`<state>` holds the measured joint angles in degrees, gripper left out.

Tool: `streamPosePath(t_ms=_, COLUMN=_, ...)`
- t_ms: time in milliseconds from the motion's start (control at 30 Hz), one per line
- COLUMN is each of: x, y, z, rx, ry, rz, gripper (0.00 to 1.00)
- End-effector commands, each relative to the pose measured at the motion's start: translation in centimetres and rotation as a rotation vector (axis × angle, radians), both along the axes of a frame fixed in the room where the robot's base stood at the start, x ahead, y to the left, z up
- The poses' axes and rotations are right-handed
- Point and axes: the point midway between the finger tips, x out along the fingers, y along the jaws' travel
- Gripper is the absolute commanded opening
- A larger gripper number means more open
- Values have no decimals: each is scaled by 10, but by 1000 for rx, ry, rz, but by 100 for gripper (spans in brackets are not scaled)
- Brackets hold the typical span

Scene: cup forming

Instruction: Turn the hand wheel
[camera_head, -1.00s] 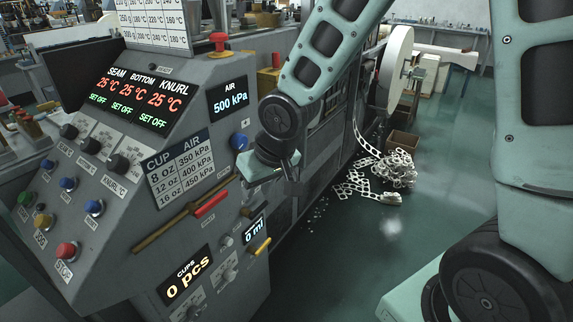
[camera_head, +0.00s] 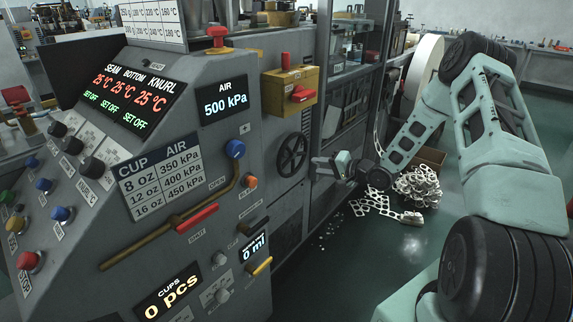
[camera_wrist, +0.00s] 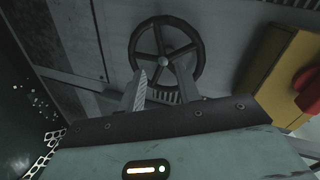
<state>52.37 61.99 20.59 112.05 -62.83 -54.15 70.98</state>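The hand wheel (camera_head: 292,155) is a black spoked wheel on the grey side of the machine, below a yellow box. In the wrist view the hand wheel (camera_wrist: 166,56) is straight ahead, at the top middle, with its rim and hub visible. My gripper (camera_head: 318,168) is just right of the wheel in the head view. In the wrist view my gripper's two fingers (camera_wrist: 160,88) are apart and point at the lower part of the wheel, with nothing seen held between them. I cannot tell whether the fingertips touch the rim.
The yellow box (camera_head: 290,90) with a red switch sits above the wheel; it is to the wheel's right in the wrist view. The control panel (camera_head: 120,215) stands left. Punched scrap strips (camera_head: 415,188) lie on the floor behind my arm. The floor between is open.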

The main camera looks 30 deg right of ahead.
Motion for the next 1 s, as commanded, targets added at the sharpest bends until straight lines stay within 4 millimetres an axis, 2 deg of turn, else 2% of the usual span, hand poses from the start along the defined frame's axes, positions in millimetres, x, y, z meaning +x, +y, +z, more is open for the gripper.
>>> streamPosePath(t_ms=400, x=79, y=30, z=-25, rx=-1, ry=1, rz=1, gripper=34)
streamPosePath(t_ms=600, x=112, y=42, z=-35, rx=-2, ry=1, rz=1, gripper=34)
streamPosePath(t_ms=800, x=132, y=49, z=-42, rx=-3, ry=2, rz=1, gripper=34)
streamPosePath(t_ms=1000, x=137, y=50, z=-43, rx=-2, ry=2, rz=-1, gripper=34)
